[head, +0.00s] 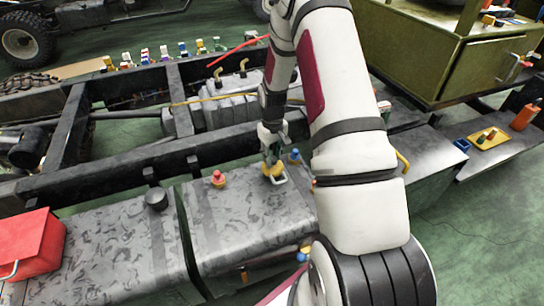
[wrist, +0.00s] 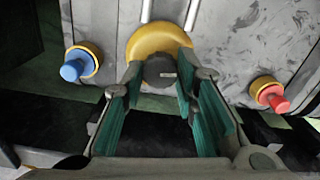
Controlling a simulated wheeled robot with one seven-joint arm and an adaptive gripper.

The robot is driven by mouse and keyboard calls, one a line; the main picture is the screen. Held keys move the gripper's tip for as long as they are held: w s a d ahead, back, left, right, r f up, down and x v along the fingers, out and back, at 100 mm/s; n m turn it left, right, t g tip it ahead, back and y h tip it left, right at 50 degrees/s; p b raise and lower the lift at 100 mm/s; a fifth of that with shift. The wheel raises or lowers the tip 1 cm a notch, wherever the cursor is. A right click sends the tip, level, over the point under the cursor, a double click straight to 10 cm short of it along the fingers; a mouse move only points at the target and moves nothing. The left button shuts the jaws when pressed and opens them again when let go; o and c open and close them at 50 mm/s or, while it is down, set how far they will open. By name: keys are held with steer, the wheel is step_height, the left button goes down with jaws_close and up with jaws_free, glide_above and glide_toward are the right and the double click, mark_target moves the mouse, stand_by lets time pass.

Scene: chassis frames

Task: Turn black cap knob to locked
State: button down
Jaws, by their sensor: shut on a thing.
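The black cap knob (wrist: 160,74) sits in a wide yellow collar (wrist: 158,40) on the grey mottled tank. My gripper (wrist: 159,66) has its green fingers on either side of the knob and is shut on it. In the head view my gripper (head: 271,152) points down at the yellow collar (head: 273,170), and the knob itself is mostly hidden there. I cannot read any lock mark on the knob.
A blue knob (wrist: 72,70) and a red knob (wrist: 270,95), both in yellow collars, stand on either side. A pale handle (head: 279,181) rises just in front of the collar. A red box (head: 30,243) and a dark cap (head: 156,199) are left.

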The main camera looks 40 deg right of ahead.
mark_target(273, 158)
steer(key=shift+m, duration=1)
steer(key=c, duration=1.2)
jaws_free()
steer(key=shift+c, duration=0.2)
step_height(273, 158, up, 12)
